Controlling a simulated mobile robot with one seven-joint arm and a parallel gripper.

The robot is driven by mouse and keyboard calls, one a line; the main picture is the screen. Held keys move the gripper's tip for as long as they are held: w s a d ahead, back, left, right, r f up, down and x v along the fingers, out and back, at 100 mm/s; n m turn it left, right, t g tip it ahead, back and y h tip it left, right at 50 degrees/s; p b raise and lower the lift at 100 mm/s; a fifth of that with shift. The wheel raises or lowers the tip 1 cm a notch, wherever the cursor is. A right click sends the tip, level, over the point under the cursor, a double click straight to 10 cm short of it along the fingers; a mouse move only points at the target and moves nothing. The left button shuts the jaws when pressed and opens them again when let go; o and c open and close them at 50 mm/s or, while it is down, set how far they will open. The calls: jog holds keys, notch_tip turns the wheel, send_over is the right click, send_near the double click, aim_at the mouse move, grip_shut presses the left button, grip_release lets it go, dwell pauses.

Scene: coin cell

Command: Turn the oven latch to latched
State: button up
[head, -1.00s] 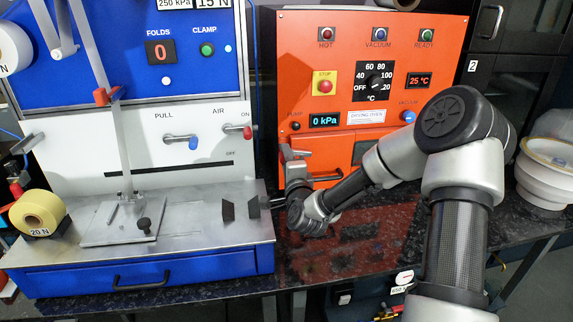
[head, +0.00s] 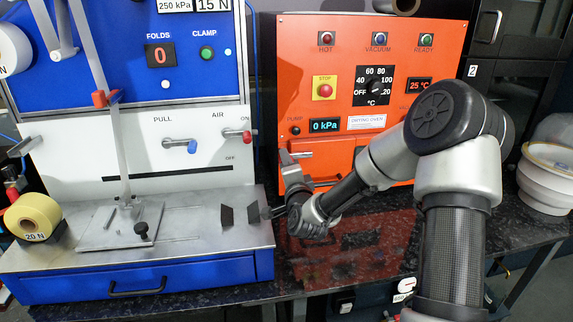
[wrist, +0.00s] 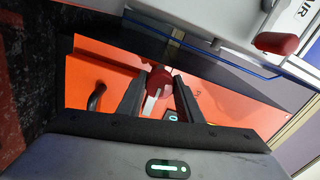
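The orange drying oven (head: 350,100) stands right of the blue machine. Its latch (head: 285,157), with a red part and a pale bar, is at the left edge of the oven front. In the head view the bar points roughly right. In the wrist view the latch's red round part (wrist: 160,80) shows between the fingertips, with the pale bar running down from it. My gripper (wrist: 159,84) is open, one dark finger on each side of the latch. I cannot tell whether either finger touches it. In the head view my wrist hides the fingers.
A dark oven handle (wrist: 97,97) is left of the fingers in the wrist view. The blue machine's metal bed (head: 190,235) lies close left of my wrist. Its red air lever (wrist: 277,43) is at upper right in the wrist view. A white bowl (head: 545,185) stands far right.

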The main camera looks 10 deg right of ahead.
jog(key=o, duration=0.4)
jog(key=s+r+p, duration=0.1)
jog(key=s+p, duration=0.6)
jog(key=s, duration=0.8)
jog(key=shift+d+p, duration=0.15)
jog(key=shift+p, duration=0.2)
jog(key=s+p, duration=0.1)
jog(key=p, duration=0.2)
jog(key=s+f+p, duration=0.1)
jog(key=p, duration=0.2)
jog(key=shift+s, duration=0.2)
